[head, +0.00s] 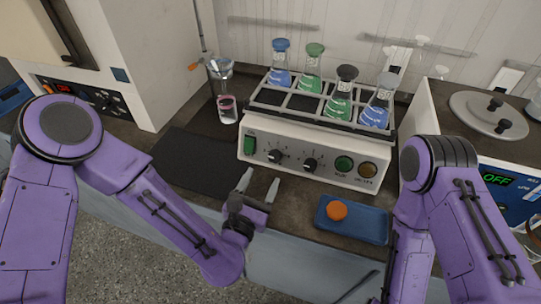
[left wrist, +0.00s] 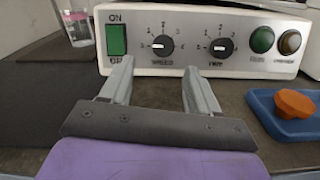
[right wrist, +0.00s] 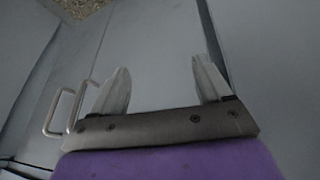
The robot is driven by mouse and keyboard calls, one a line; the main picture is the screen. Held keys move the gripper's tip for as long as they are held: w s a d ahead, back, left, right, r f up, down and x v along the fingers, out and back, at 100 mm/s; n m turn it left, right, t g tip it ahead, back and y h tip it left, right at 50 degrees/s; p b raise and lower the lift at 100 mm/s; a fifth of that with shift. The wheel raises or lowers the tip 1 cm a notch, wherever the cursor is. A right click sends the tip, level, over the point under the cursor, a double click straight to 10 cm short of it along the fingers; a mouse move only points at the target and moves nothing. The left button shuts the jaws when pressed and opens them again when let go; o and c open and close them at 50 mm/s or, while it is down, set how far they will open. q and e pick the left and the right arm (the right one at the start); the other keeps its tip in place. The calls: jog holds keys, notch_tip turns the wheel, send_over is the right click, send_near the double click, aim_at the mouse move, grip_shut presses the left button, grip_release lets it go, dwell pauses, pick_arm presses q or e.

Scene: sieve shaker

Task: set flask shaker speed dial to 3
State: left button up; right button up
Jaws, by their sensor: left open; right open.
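The flask shaker (head: 315,165) stands on the counter with flasks in its top rack. Its white front panel has a black speed dial (head: 275,156), which also shows in the left wrist view (left wrist: 162,46). The dial's light mark points roughly left; the number there is too small to read surely. A second black dial (left wrist: 219,47) sits to its right. My left gripper (head: 258,185) is open and empty in front of the panel, below and apart from the speed dial. In the left wrist view its fingers (left wrist: 158,78) straddle the dial's line. My right gripper (right wrist: 160,75) is open and empty, facing grey cabinet fronts.
A green on/off switch (left wrist: 116,39) is left of the speed dial. Green (left wrist: 262,39) and amber (left wrist: 289,42) buttons are at the right. A blue tray (head: 352,220) with an orange knob-like piece (head: 337,210) lies front right. A dark mat (head: 190,163) and beaker (head: 226,108) are left.

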aim_at(273, 160)
pick_arm(q)
jog(key=w+d, duration=0.1)
jog(key=w+r+p, duration=0.1)
jog(key=shift+w+d, duration=0.35)
jog(key=shift+w, duration=0.05)
jog(key=w, duration=0.2)
jog(key=w+d+f, duration=0.1)
jog(key=shift+w, duration=0.35)
jog(key=shift+s, duration=0.15)
jog(key=c, duration=1)
jog(key=shift+c, duration=0.2)
pick_arm(e)
jog(key=shift+s+d+r, duration=0.1)
jog(key=shift+s+r, duration=0.05)
jog(key=shift+r, duration=0.4)
jog(key=shift+s+r, duration=0.15)
jog(key=shift+r, duration=0.4)
pick_arm(q)
jog(key=shift+m, duration=0.3)
